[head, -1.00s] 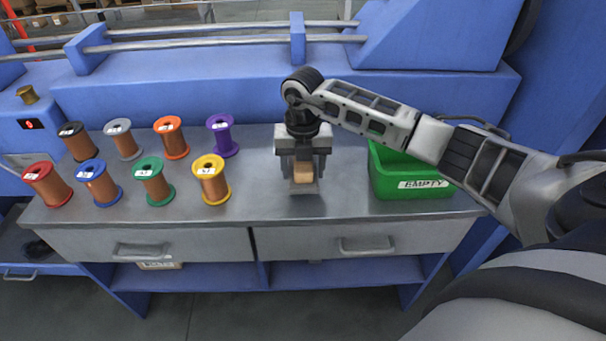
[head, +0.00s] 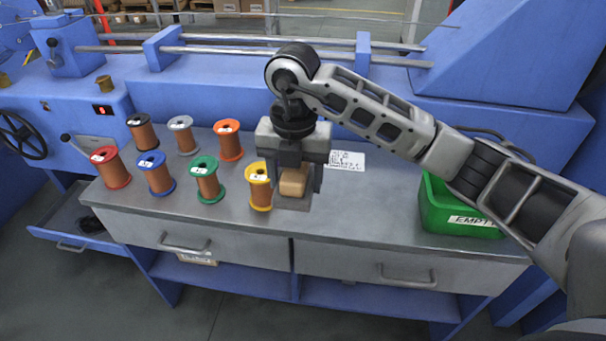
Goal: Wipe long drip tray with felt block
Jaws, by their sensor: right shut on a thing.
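My right gripper (head: 293,197) is shut on a tan block (head: 293,182), which looks like the felt block. It holds the block over the grey bench top, just right of the yellow spool; I cannot tell whether the block touches the surface. A low blue open tray or drawer (head: 62,232) with a dark thing in it juts out at the lower left; I cannot tell whether it is the long drip tray. My left gripper is not in view.
Several copper-wire spools, among them the green one (head: 207,181) and the yellow one (head: 259,187), stand left of my gripper. A white card (head: 347,160) lies behind it. A green bin (head: 455,212) stands at the right. Bench top (head: 370,205) between gripper and bin is clear.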

